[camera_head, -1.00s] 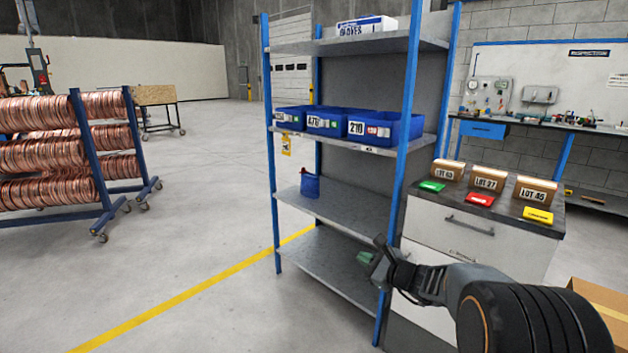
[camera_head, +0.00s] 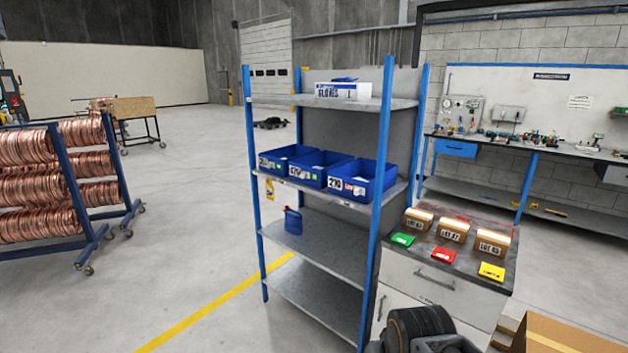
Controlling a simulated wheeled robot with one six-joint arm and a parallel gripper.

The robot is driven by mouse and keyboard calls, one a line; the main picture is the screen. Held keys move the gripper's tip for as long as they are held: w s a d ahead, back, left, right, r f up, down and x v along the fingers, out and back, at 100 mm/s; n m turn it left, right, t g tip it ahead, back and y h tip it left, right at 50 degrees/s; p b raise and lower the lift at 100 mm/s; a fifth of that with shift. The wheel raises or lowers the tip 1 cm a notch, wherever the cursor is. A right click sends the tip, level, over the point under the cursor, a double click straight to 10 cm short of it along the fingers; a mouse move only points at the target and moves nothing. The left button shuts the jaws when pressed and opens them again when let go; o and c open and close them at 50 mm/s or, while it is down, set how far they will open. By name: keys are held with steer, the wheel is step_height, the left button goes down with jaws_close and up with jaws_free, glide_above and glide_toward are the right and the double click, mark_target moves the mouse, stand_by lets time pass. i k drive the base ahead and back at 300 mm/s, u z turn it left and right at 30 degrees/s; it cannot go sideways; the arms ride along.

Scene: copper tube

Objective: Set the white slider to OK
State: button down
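I cannot make out a white slider or an OK mark anywhere in the head view. A small yellow tag (camera_head: 269,189) hangs at the front left of the blue-posted shelf (camera_head: 300,104), below the blue bins; its print is too small to read. Small devices (camera_head: 461,112) are mounted on the back panel of the far workbench, too small to read. My gripper is not in view; only a dark part of my arm shows at the bottom edge, in front of the drawer cabinet.
Blue bins (camera_head: 362,181) and a blue jug (camera_head: 293,220) are on the shelf. Lot boxes (camera_head: 453,230) and green, red and yellow cards stand on the cabinet at right. A cardboard box (camera_head: 565,335) is at bottom right. Copper coil racks (camera_head: 60,190) stand left; the floor between is clear.

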mark_target(358, 190)
steer(key=k, duration=0.65)
steer(key=u, duration=0.85)
steer(key=i, duration=1.75)
steer(key=z, duration=0.85)
